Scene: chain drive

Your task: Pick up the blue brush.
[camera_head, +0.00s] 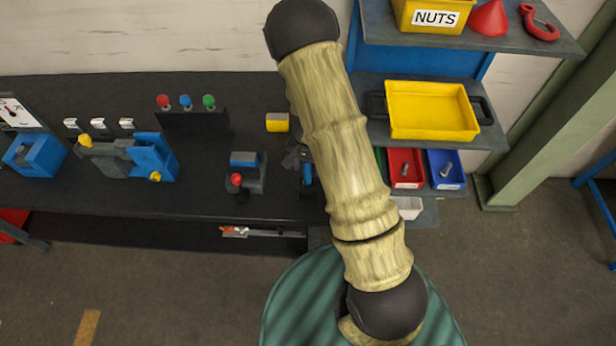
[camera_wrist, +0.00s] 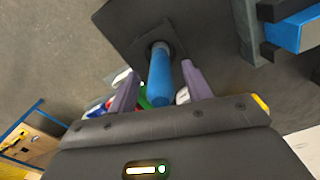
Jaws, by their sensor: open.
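The blue brush (camera_wrist: 160,80) shows in the wrist view as a blue cylindrical handle. Its far end meets a round socket in a dark square plate (camera_wrist: 127,22); the rest of the brush is hidden. My gripper (camera_wrist: 160,70) is open, with one grey-purple finger on each side of the handle. I cannot tell whether either finger touches it. In the head view, a small strip of the blue brush (camera_head: 307,174) shows beside my arm at the bench's right end, and my arm hides much around it.
A blue and grey fixture with a red knob (camera_head: 245,172) stands just left of my gripper on the dark bench (camera_head: 190,197). A yellow block (camera_head: 277,122) lies behind. To the right are a yellow tray (camera_head: 432,110) and red and blue bins (camera_head: 406,168).

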